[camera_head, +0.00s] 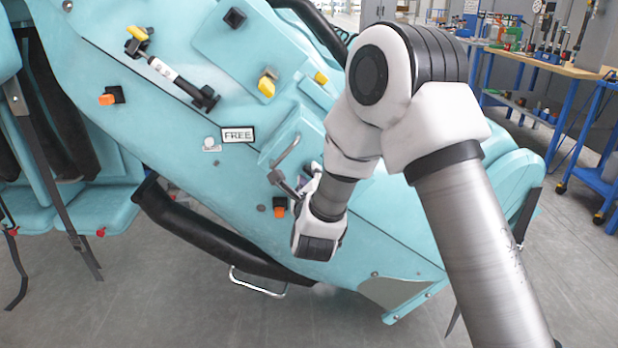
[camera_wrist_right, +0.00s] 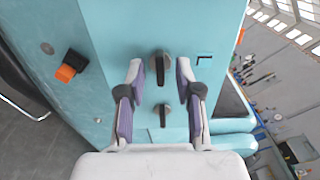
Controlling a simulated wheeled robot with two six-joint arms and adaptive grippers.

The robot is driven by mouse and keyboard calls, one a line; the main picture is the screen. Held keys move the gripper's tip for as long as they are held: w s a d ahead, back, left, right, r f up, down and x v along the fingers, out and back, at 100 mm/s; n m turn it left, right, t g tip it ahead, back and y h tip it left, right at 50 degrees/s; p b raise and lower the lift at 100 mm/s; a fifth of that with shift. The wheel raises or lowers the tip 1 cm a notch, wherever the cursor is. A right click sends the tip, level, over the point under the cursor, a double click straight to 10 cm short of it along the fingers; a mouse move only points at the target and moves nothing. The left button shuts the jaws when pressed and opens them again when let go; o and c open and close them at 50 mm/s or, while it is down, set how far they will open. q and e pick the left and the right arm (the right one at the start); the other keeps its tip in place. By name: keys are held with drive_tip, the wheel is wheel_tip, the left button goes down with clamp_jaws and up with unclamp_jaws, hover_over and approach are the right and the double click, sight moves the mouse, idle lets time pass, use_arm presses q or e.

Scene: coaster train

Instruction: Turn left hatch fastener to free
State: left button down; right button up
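My right gripper (camera_wrist_right: 160,72) is open in the right wrist view, its two purple-padded fingers apart with fingertips either side of a round slotted fastener knob (camera_wrist_right: 160,67) on the turquoise panel. No contact can be made out. A second slotted knob (camera_wrist_right: 164,116) lies between the fingers, nearer the palm. Both slots look nearly upright in this view. I cannot tell which is the left hatch fastener. In the head view the right gripper (camera_head: 304,187) is mostly hidden behind its wrist, and the knobs are hidden. A FREE label (camera_head: 238,134) is on the panel. My left gripper is not in view.
An orange-and-black switch (camera_wrist_right: 70,66) sits left of the fingers. The tilted turquoise coaster car (camera_head: 190,150) fills the left and middle. A workbench (camera_head: 540,65) stands at the back right.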

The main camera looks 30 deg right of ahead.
drive_tip(key=shift+w, duration=0.15)
drive_tip(key=shift+c, duration=0.3)
clamp_jaws()
